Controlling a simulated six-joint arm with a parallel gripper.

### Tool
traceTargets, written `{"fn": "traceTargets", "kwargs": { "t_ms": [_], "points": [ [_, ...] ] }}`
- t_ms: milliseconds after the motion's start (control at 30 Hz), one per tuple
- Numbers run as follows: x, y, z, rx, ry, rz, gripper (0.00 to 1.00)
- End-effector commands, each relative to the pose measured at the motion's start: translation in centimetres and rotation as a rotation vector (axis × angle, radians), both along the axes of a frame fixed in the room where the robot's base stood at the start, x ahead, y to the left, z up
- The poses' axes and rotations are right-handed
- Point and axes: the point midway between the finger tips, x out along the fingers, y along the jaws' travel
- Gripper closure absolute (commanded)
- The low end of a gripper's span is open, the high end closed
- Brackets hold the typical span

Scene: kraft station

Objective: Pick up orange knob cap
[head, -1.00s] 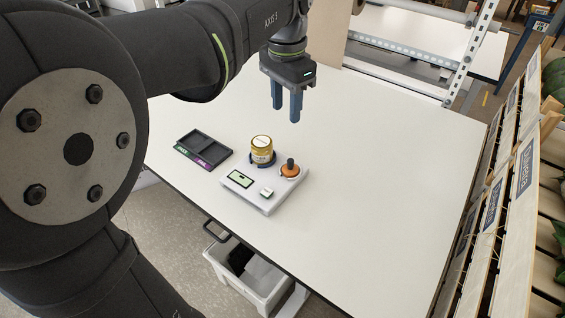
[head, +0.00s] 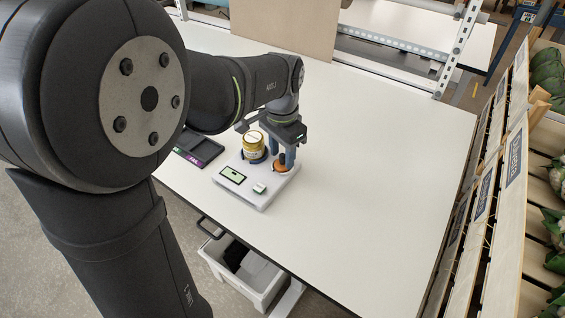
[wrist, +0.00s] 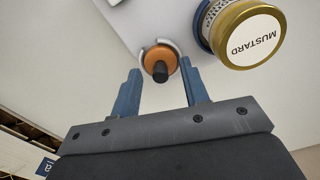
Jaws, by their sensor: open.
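The orange knob cap (head: 281,168) with a dark stem sits at the right corner of a white device (head: 251,199) on the table. In the wrist view the orange knob cap (wrist: 159,60) lies just beyond and between my blue fingertips. My gripper (head: 281,152) is low over the cap in the head view, and its fingers partly hide the stem. In the wrist view my gripper (wrist: 159,75) is open with nothing between its fingers. I cannot tell whether a finger touches the cap.
A gold-lidded mustard jar (head: 254,145) stands in a holder on the device, close to the cap; its lid reads MUSTARD in the wrist view (wrist: 247,35). A dark tray (head: 198,148) lies to the left. The table (head: 370,180) is clear to the right.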

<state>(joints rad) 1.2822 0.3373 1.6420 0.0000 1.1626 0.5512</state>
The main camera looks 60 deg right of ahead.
Motion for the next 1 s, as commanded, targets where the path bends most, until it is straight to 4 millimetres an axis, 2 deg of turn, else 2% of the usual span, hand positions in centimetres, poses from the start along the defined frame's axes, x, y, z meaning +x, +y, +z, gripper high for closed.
{"fn": "traceTargets", "kwargs": {
  "t_ms": [100,333,367,500,800,1000],
  "points": [
    [0.0,0.1,-1.1,0.002,0.000,0.000,0.59],
    [0.0,0.0,-1.2,0.000,0.000,0.000,0.59],
    [0.0,0.0,-1.2,0.000,0.000,0.000,0.63],
    [0.0,0.0,-1.2,0.000,0.000,0.000,0.88],
    [0.0,0.0,-0.9,-0.001,-0.001,0.000,0.89],
    [0.1,0.0,0.9,-0.004,-0.001,0.000,0.89]
  ]
}}
